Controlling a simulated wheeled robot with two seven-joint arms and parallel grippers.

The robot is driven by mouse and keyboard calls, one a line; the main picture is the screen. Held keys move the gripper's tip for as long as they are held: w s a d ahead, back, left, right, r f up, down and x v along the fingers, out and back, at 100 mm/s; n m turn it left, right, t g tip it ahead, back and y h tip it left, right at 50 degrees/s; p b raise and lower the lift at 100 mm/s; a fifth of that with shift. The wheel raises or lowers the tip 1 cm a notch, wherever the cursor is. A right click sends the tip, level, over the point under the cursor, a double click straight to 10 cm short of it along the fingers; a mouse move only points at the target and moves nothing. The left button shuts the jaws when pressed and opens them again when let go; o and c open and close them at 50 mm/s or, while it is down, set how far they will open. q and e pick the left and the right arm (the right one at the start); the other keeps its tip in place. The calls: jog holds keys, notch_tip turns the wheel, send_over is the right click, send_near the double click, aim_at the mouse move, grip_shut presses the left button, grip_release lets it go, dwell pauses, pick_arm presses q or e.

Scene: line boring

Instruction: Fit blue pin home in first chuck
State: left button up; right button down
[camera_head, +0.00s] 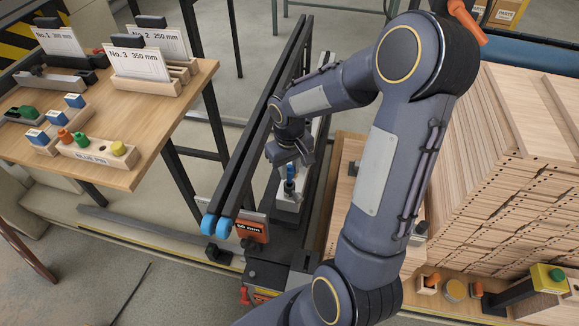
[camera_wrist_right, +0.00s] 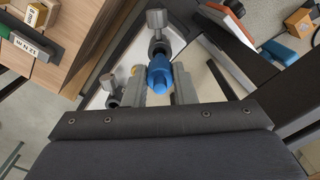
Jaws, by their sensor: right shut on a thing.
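My right gripper (camera_head: 291,160) is over the boring unit between the dark rails and points down. It is shut on the blue pin (camera_head: 290,178), which shows just below the fingers. In the right wrist view the blue pin (camera_wrist_right: 158,76) sits between the two grey fingers. Grey metal chuck parts (camera_wrist_right: 157,22) stand beyond it, with another (camera_wrist_right: 108,84) to the left of the fingers. I cannot tell how deep the pin's hidden lower end is in a chuck. A pale housing (camera_head: 290,208) lies below the pin. My left gripper is not in view.
Two long black rails (camera_head: 245,135) with blue ends run left of my gripper. Stacked drilled boards (camera_head: 510,150) fill the right side.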

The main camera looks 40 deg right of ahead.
jog(key=shift+f+b, duration=1.7)
jog(key=shift+f, duration=0.25)
jog(key=c, duration=1.1)
grip_release()
jog(key=shift+r, duration=0.1)
notch_tip(320, 180, up, 8)
jog(key=p, duration=0.6)
